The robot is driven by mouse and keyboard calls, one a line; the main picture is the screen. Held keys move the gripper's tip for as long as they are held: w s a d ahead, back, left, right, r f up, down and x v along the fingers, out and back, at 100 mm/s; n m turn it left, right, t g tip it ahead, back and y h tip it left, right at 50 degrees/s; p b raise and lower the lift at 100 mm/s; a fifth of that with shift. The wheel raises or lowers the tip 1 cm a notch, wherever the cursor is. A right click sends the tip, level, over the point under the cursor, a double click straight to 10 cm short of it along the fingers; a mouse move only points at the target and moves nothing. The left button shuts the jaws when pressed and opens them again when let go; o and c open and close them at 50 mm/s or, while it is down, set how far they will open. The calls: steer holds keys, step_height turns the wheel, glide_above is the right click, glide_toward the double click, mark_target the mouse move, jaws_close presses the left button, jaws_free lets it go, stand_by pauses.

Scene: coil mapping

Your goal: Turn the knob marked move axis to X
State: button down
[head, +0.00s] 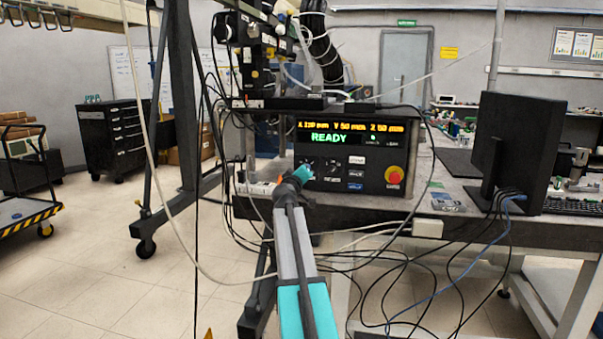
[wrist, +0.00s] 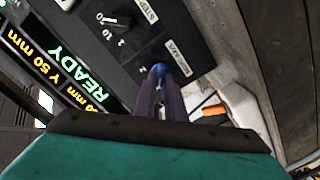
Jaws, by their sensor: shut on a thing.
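The black control box (head: 345,150) stands on the bench in the middle of the head view, its lit display reading READY. In the wrist view a label (wrist: 178,58) that appears to read MOVE AXIS lies just beyond my fingertips. My gripper (wrist: 160,72) is shut on the knob beside that label. The knob is mostly hidden by the fingers, so I cannot tell which way it points. In the head view my gripper (head: 303,173) reaches the lower left of the panel front.
A second knob (wrist: 113,22) labelled STEP, with a scale, sits close to my fingers. A red stop button on yellow (head: 394,175) is at the panel's right. Loose cables (head: 375,265) hang below the bench. A monitor (head: 528,150) stands to the right.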

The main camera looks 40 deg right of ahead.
steer(key=c, duration=1.8)
jaws_free()
steer(key=shift+s+d, duration=0.2)
steer(key=shift+d, duration=0.1)
steer(key=shift+a, duration=0.15)
steer(key=shift+a, duration=0.1)
steer(key=p+v, duration=0.1)
steer(key=v, duration=1.2)
steer(key=shift+s+a, duration=0.15)
steer(key=shift+a, duration=0.1)
